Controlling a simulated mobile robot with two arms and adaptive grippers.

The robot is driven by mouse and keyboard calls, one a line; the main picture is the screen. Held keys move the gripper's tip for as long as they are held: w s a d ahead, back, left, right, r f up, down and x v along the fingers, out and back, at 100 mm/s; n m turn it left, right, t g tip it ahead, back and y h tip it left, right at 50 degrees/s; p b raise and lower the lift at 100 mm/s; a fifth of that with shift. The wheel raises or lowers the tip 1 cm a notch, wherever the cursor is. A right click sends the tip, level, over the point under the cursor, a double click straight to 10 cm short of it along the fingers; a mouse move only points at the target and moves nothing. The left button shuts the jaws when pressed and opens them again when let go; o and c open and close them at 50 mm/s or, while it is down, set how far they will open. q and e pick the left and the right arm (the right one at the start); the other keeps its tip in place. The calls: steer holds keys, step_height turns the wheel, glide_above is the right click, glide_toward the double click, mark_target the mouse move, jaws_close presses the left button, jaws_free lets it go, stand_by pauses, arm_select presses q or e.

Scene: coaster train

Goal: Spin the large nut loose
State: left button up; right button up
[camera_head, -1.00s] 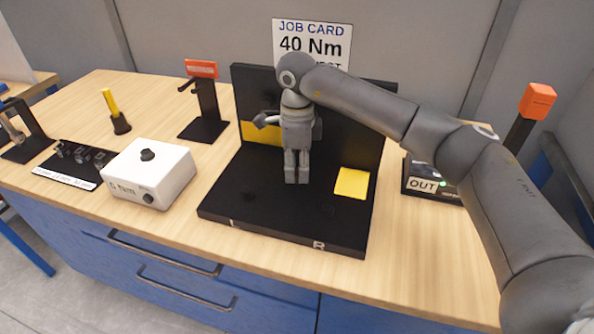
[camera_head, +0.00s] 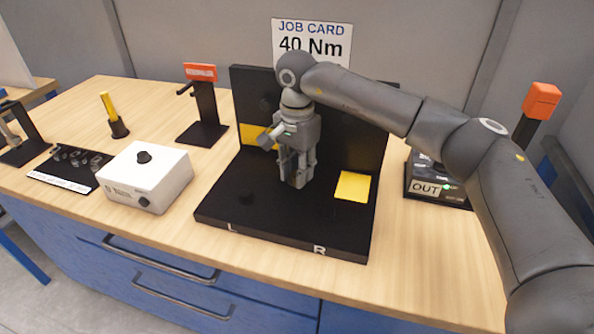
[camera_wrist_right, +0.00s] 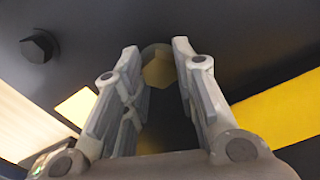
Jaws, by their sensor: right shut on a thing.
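My right gripper (camera_head: 297,182) points down over the black base of the fixture (camera_head: 270,222). In the right wrist view its two fingers (camera_wrist_right: 160,62) stand on either side of a brass-coloured hex nut (camera_wrist_right: 158,70), and the gripper is shut on it. I take this as the large nut; in the head view the gripper hides it. A dark hex piece (camera_wrist_right: 38,45) sits apart from the fingers on the black surface. My left gripper is not in view.
A yellow pad (camera_head: 352,186) lies right of the gripper, and the fixture's black back wall (camera_head: 350,150) stands close behind. A white box with knobs (camera_head: 150,180), an orange-topped stand (camera_head: 203,110) and a yellow-handled tool (camera_head: 110,108) stand left. An OUT box (camera_head: 425,187) is at right.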

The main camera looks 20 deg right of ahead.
steer(key=shift+n, duration=2)
steer(key=shift+f, duration=0.1)
steer(key=o, duration=1)
step_height(320, 180, up, 12)
steer(key=shift+r, duration=0.1)
